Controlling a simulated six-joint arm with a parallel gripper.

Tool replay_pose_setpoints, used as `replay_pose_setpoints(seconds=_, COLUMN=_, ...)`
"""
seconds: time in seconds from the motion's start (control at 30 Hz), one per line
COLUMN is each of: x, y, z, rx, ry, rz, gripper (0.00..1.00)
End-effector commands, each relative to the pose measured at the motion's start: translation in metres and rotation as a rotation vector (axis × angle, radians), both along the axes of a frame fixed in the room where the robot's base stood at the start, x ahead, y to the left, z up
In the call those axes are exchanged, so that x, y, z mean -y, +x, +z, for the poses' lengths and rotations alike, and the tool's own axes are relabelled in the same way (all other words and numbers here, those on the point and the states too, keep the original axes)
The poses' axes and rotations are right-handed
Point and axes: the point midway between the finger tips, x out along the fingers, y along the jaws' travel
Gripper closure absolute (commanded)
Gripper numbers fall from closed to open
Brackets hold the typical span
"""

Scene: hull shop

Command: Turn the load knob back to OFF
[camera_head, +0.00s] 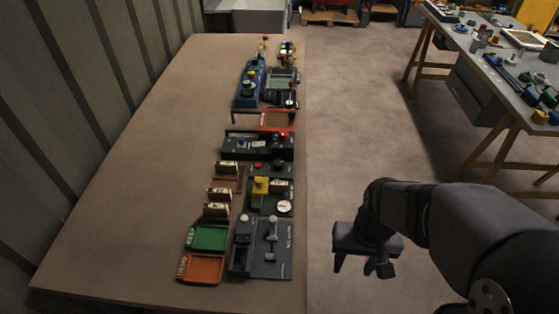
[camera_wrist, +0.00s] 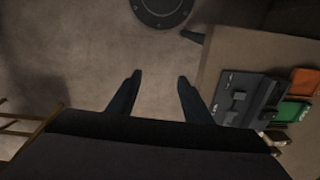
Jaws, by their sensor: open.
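I cannot tell for sure which control is the load knob, as the labels are too small to read. Round controls show on the dark green unit (camera_head: 258,205), which has a yellow block (camera_head: 261,186) and a white dial (camera_head: 284,207). A dark knob (camera_head: 248,89) sits on the blue device (camera_head: 242,101) farther back. My gripper (camera_head: 362,268) hangs over the floor, right of the table, apart from every device. In the wrist view its two fingers (camera_wrist: 159,78) are spread, with only floor between them.
The long brown table (camera_head: 130,170) is clear on its left side. A dark panel with levers (camera_head: 285,262) stands at the near end, beside green (camera_head: 208,238) and orange (camera_head: 200,268) trays. A dark box with a red button (camera_head: 258,145) lies midway. Another bench (camera_head: 485,75) stands right.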

Motion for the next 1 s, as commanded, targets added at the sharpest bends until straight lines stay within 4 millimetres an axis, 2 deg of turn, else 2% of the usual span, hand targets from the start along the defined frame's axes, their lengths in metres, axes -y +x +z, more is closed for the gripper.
replay_pose_setpoints(seconds=0.17, x=-0.013, y=0.046, z=0.015, rx=0.020, ry=0.035, rz=-0.242, gripper=0.54)
replay_pose_setpoints(seconds=0.27, x=-0.026, y=0.084, z=0.024, rx=0.031, ry=0.071, rz=-0.450, gripper=0.54)
replay_pose_setpoints(seconds=0.5, x=-0.066, y=0.181, z=0.039, rx=0.022, ry=0.188, rz=-1.020, gripper=0.54)
replay_pose_setpoints(seconds=0.7, x=-0.104, y=0.252, z=0.043, rx=-0.041, ry=0.298, rz=-1.481, gripper=0.54)
replay_pose_setpoints(seconds=0.8, x=-0.123, y=0.280, z=0.042, rx=-0.087, ry=0.345, rz=-1.682, gripper=0.54)
replay_pose_setpoints(seconds=1.0, x=-0.149, y=0.316, z=0.040, rx=-0.173, ry=0.410, rz=-1.962, gripper=0.54)
